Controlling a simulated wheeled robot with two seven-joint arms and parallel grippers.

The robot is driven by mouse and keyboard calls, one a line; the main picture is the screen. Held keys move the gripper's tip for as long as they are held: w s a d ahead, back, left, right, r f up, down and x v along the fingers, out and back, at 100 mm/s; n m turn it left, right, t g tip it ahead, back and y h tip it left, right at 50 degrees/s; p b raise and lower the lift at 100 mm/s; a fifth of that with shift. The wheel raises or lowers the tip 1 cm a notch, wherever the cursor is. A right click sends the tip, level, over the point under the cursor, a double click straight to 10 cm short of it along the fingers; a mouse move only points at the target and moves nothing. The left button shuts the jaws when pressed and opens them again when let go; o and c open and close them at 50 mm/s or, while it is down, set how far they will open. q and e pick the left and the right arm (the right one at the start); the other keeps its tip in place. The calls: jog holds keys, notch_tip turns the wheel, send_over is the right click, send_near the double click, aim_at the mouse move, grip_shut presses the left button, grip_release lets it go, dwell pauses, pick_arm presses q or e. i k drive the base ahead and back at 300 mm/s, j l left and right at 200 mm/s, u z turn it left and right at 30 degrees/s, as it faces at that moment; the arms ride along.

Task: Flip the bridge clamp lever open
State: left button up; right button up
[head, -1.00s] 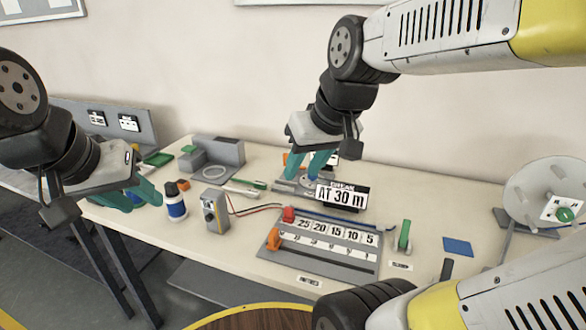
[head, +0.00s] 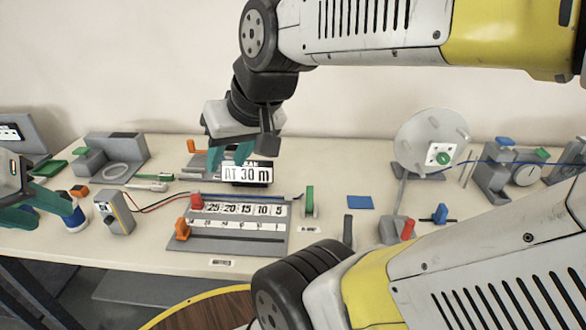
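A grey fixture (head: 205,160) behind the "AT 30 m" display (head: 247,173) carries an orange lever-like part (head: 195,147). I take this part for the bridge clamp lever, but its label does not show. My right gripper (head: 229,156) hangs just right of it and behind the display, teal fingers pointing down and spread apart. I see nothing between them, and they partly hide the fixture. The lever stands clear of the fingers in this view. My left gripper (head: 50,203) is at the left edge, partly cut off, with its fingers apart near a blue-and-white bottle (head: 75,215).
A numbered board (head: 240,235) with red and orange blocks lies in front. A grey meter box (head: 115,212) with wires stands left of it. A green upright piece (head: 309,200), a blue pad (head: 360,202) and a round reel (head: 428,140) are to the right.

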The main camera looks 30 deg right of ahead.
aim_at(309, 189)
jog(key=k+l, duration=0.1)
jog(key=l, duration=0.25)
jog(key=k+l, duration=0.1)
jog(key=l, duration=0.3)
jog(key=k+l, duration=0.15)
jog(key=l, duration=0.2)
jog(key=k+l+z, duration=0.1)
jog(key=l, duration=0.25)
jog(key=k+l, duration=0.1)
jog(key=l, duration=0.3)
jog(key=j+z, duration=0.15)
jog(key=z, duration=0.25)
jog(key=i+j+z, duration=0.1)
jog(key=z, duration=0.25)
jog(key=j+z, duration=0.2)
jog(key=z, duration=0.2)
